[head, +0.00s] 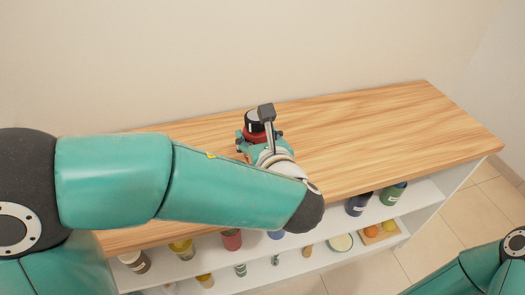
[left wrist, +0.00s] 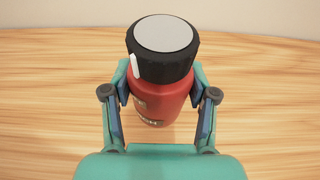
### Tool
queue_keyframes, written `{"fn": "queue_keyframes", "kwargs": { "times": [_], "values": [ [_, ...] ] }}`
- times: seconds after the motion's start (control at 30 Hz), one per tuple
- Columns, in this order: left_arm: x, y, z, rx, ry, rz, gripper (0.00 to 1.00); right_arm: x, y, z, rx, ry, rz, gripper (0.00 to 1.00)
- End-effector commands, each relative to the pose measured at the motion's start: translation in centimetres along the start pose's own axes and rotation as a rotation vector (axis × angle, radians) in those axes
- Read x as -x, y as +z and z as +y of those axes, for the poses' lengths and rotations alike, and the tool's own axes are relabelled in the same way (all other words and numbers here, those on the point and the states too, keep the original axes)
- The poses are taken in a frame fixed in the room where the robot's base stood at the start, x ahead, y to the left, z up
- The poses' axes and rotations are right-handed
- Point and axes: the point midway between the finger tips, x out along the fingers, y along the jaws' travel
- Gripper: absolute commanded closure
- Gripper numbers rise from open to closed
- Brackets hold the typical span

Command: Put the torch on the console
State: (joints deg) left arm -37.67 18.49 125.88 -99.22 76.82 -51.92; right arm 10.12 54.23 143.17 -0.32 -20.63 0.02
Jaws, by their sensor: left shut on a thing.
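The torch (left wrist: 162,92) is red with a black head and a pale grey round end, and it is upright. My left gripper (head: 260,139) is shut on its red body, with one finger on each side in the left wrist view (left wrist: 159,108). The torch also shows in the head view (head: 254,128), partly hidden by the gripper. It is over the wooden top of the console (head: 370,135); I cannot tell whether its base touches the wood. My right gripper is out of view; only part of that arm shows at the lower right.
The console top is bare to the right of the torch. Shelves below hold several jars, among them a green jar (head: 393,194), a dark blue jar (head: 359,203) and a red one (head: 231,239), plus a tray with orange fruit (head: 380,232). A plain wall stands behind.

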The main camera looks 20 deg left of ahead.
Motion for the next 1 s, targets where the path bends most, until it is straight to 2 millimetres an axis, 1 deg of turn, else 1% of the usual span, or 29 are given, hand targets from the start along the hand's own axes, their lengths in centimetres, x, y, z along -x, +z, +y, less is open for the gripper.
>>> {"fn": "queue_keyframes", "kwargs": {
  "times": [0.1,0.23,0.3,0.53,0.63,0.67,0.7,0.77,0.8,1.0],
  "values": [
    [-0.6,-1.9,0.0,-0.004,0.001,0.001,0.83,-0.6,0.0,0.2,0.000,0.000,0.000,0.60],
    [-1.0,-3.3,0.0,-0.003,0.000,0.001,0.83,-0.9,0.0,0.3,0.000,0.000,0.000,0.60],
    [-1.1,-3.6,0.0,-0.001,0.000,0.000,0.83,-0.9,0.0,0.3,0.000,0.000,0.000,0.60],
    [-1.1,-3.5,0.0,0.000,-0.001,0.000,0.83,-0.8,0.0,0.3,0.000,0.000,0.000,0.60],
    [-1.2,-3.9,-0.1,0.000,-0.001,0.000,0.83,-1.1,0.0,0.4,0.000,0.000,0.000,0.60],
    [-1.1,-3.7,-0.1,-0.001,-0.001,0.001,0.37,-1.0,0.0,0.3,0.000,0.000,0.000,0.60],
    [-1.1,-3.7,-0.1,-0.001,-0.001,0.001,0.30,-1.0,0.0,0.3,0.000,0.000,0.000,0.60],
    [-1.1,-3.7,-0.1,-0.001,-0.001,0.001,0.20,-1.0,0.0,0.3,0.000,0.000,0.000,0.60],
    [-1.1,-3.7,-0.1,-0.001,-0.001,0.001,0.17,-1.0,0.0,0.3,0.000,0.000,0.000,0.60],
    [-1.1,-3.7,-0.1,-0.001,-0.001,0.001,0.17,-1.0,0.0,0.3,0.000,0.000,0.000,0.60]
  ]
}}
